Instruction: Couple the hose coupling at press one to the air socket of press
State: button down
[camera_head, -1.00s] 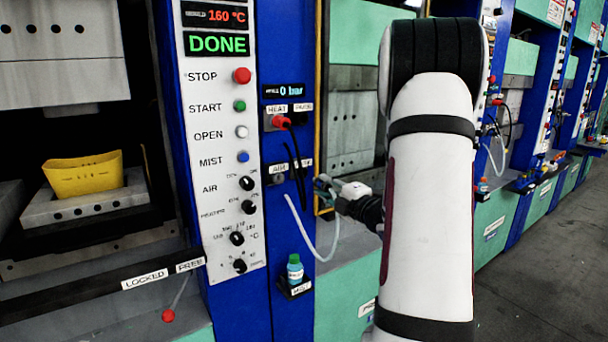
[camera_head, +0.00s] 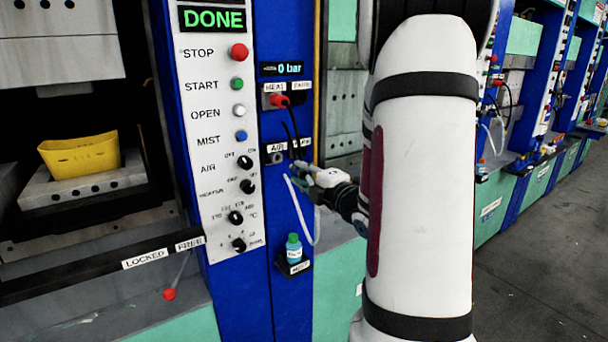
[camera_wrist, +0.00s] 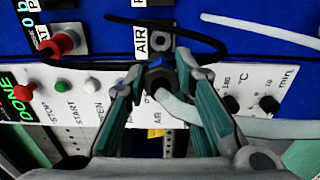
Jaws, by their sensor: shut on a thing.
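My gripper (camera_wrist: 160,72) is shut on the hose coupling (camera_wrist: 158,80), a dark fitting with a pale hose (camera_wrist: 185,112) running from it. In the wrist view the coupling is in front of the blue panel, just below the AIR label and close to the grey air socket (camera_wrist: 160,42). The coupling partly overlaps the socket, so I cannot tell whether they touch. In the head view my gripper (camera_head: 300,174) is just right of and below the air socket (camera_head: 274,158) on the blue column. The coupling itself is hard to make out there.
A red plug (camera_head: 279,100) sits in the HEAT socket above, with a black cable hanging past the AIR label. The white control panel (camera_head: 217,150) is left of the column. A small bottle (camera_head: 293,247) stands on a bracket below. A yellow part (camera_head: 80,157) lies in the open press.

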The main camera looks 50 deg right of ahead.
aim_at(291, 166)
jog(key=shift+b+x, duration=1.05)
jog(key=shift+x, duration=1.9)
jog(key=shift+b+x, duration=1.15)
jog(key=shift+x, duration=0.4)
jog(key=c, duration=1.4)
grip_release()
jog(key=shift+w, duration=0.1)
jog(key=shift+o, duration=0.5)
jog(key=v, duration=1.2)
